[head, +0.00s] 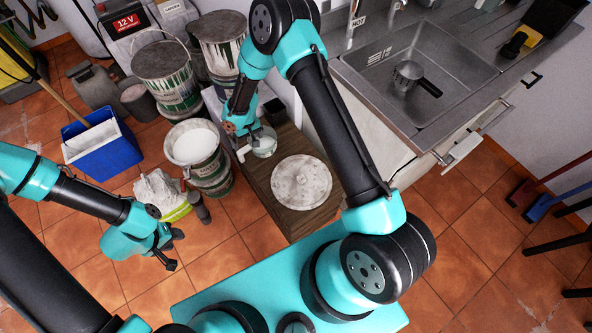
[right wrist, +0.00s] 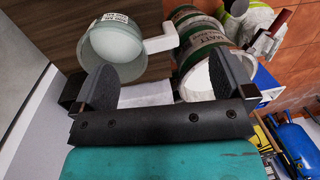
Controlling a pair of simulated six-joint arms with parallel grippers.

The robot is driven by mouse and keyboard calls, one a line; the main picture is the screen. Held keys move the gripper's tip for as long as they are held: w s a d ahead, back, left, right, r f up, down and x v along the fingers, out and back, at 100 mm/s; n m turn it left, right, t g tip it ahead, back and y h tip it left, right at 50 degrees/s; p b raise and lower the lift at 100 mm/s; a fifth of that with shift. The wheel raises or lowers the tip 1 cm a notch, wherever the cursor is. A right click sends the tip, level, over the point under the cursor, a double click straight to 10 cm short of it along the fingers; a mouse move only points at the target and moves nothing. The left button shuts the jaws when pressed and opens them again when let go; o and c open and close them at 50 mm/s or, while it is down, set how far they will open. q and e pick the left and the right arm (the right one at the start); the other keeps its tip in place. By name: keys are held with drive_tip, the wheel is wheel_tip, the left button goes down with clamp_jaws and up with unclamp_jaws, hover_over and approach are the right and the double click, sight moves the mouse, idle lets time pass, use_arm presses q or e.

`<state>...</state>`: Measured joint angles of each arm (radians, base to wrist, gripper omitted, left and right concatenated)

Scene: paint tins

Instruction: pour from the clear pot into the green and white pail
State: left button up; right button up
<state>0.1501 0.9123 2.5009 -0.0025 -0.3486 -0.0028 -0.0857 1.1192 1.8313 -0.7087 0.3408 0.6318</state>
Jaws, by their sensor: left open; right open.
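The clear pot (head: 264,146), a glassy cup with a pale rim and a white handle, stands upright on a dark wooden cabinet top. It also shows in the right wrist view (right wrist: 112,50), with its handle (right wrist: 161,38) ahead of the gap between my fingers. My right gripper (head: 256,130) is open and empty, close to the pot; I cannot tell whether it touches. The green and white pail (head: 209,172), open with white inside, stands left of the cabinet on top of another tin. My left gripper (head: 174,250) is open and empty, low in front of the pail.
A round spattered lid (head: 301,182) lies on the cabinet (head: 290,225). Lidded paint tins (head: 170,83) stand behind the pail. A blue bucket (head: 103,150) and a whitish bag (head: 158,190) are to its left. A sink (head: 440,60) is at right; tiled floor is open in front.

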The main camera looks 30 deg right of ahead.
drive_tip(key=s+d+r+m, duration=0.1)
drive_tip(key=s+d, duration=0.2)
drive_tip(key=s, duration=0.5)
drive_tip(key=s+d+r+m+t+y, duration=0.1)
drive_tip(key=s+d, duration=0.2)
drive_tip(key=s, duration=0.6)
drive_tip(key=s+d+r+m+y, duration=0.1)
drive_tip(key=s+d, duration=0.2)
drive_tip(key=s, duration=0.5)
drive_tip(key=shift+s+d+m, duration=0.2)
drive_tip(key=shift+d+m, duration=0.1)
drive_tip(key=shift+d, duration=0.05)
drive_tip(key=n+h, duration=0.3)
drive_tip(key=n, duration=0.1)
hover_over(244, 150)
drive_tip(key=f, duration=0.2)
drive_tip(key=shift+w+r, duration=0.1)
drive_tip(key=shift+w, duration=0.1)
wheel_tip(244, 150, down, 12)
drive_tip(key=shift+f, duration=0.1)
